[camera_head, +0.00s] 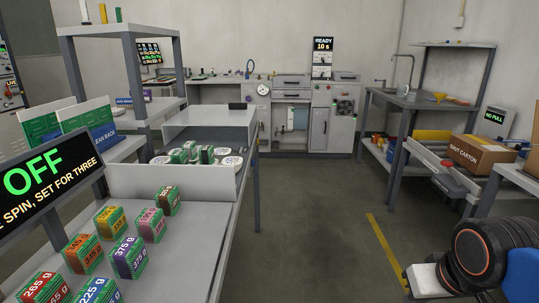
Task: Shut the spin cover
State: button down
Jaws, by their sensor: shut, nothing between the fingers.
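A pale grey bin-like unit stands at the far end of the left bench. Its raised pale panel (210,116) looks like the spin cover and stands open above the inside. Round white pads (231,161) and several green blocks (189,148) show under it, behind a low pale front wall (170,181). A black sign (48,178) at the left reads OFF and, in part, "SPIN, SET FOR THREE". My dark and blue arm links show at the lower right, well apart from the unit. My gripper's fingers are not visible.
Several coloured weight-marked blocks (129,257) stand on the near left bench (185,245). A rack with green boards (85,116) stands behind the sign. A carton (481,153) sits on the right-hand bench. The floor (315,220) between is clear, with a yellow line (386,246).

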aim_at(234, 113)
jog(key=i, duration=1.15)
jog(key=i+u, duration=0.1)
jog(key=i, duration=1)
jog(key=i+l, duration=0.2)
jog(key=i, duration=0.95)
